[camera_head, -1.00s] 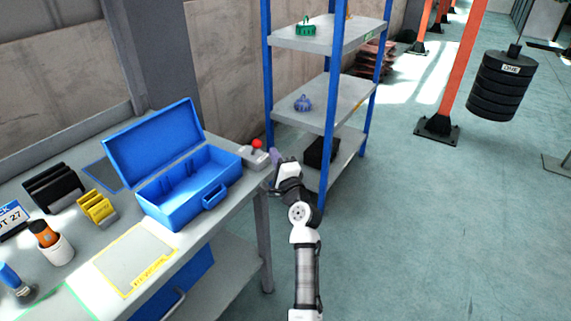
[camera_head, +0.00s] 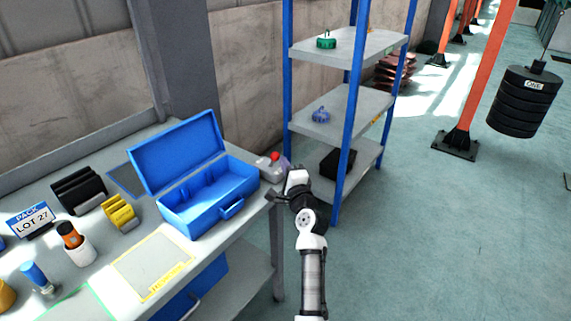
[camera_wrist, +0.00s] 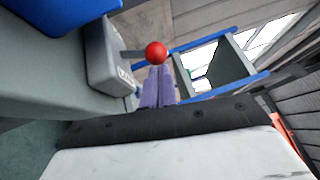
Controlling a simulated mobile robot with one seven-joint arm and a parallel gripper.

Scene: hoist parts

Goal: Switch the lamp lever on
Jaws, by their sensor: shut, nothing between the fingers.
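The lamp lever is a grey box (camera_wrist: 104,58) with a lever ending in a red ball knob (camera_wrist: 156,53). It stands at the right end of the workbench, and the knob also shows in the head view (camera_head: 274,156). In the wrist view the lever sticks out sideways from the box. My gripper (camera_wrist: 157,72) is shut and empty, its purple fingers pointing at the red knob. The fingertips look very close to the knob; I cannot tell whether they touch it. In the head view my gripper's fingers are partly hidden by its body.
An open blue toolbox (camera_head: 213,200) stands on the workbench (camera_head: 215,255) left of the lever. A blue-posted shelf (camera_head: 340,105) stands just behind and right of my arm. A black weight stack (camera_head: 523,100) hangs at the right.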

